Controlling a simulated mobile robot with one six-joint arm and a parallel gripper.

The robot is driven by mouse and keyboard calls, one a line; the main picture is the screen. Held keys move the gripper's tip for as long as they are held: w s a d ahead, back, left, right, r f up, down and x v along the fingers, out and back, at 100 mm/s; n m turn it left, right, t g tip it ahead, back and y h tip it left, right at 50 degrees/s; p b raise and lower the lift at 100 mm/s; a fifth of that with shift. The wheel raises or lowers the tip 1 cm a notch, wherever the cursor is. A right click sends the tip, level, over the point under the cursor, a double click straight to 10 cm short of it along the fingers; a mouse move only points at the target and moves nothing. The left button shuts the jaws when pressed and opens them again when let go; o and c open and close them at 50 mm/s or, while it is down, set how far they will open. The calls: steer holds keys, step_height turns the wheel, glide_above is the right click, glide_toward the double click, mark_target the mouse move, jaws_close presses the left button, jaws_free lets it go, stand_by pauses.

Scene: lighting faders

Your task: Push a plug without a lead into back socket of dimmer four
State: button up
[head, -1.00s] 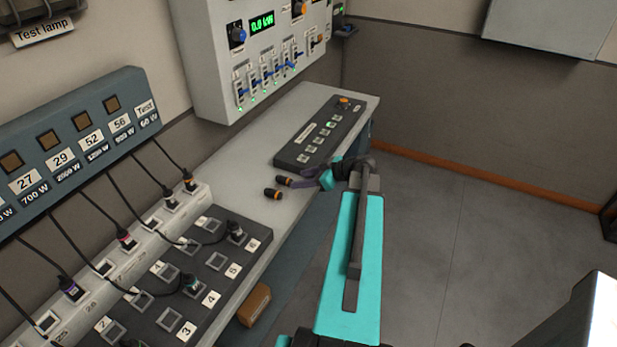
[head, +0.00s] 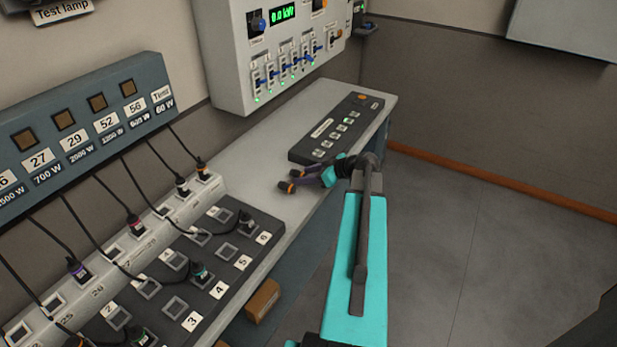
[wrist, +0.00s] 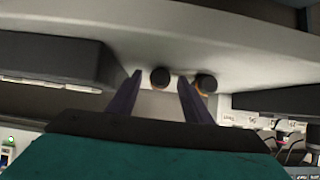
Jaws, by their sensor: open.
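Two short dark plugs with orange bands and no leads lie close together on the grey bench: one plug (head: 286,187) nearer the front, the other plug (head: 296,173) just behind it. My gripper (head: 308,177) is open beside them, low over the bench. In the wrist view, one plug (wrist: 160,77) shows between the fingertips and the other plug (wrist: 206,83) at the right fingertip; I cannot tell if they touch. The dark dimmer block (head: 236,277) has numbered sockets in two rows.
Leads hang from the blue-grey lamp panel (head: 85,125) to plugs in the pale socket strip (head: 160,222) and dimmer block. A button console (head: 335,128) lies behind my gripper. A fader box (head: 235,60) hangs on the wall. A brown block (head: 262,300) is below the bench edge.

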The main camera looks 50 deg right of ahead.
steer(key=shift+c, duration=0.2)
steer(key=c, duration=1)
steer(key=shift+r, duration=2.55)
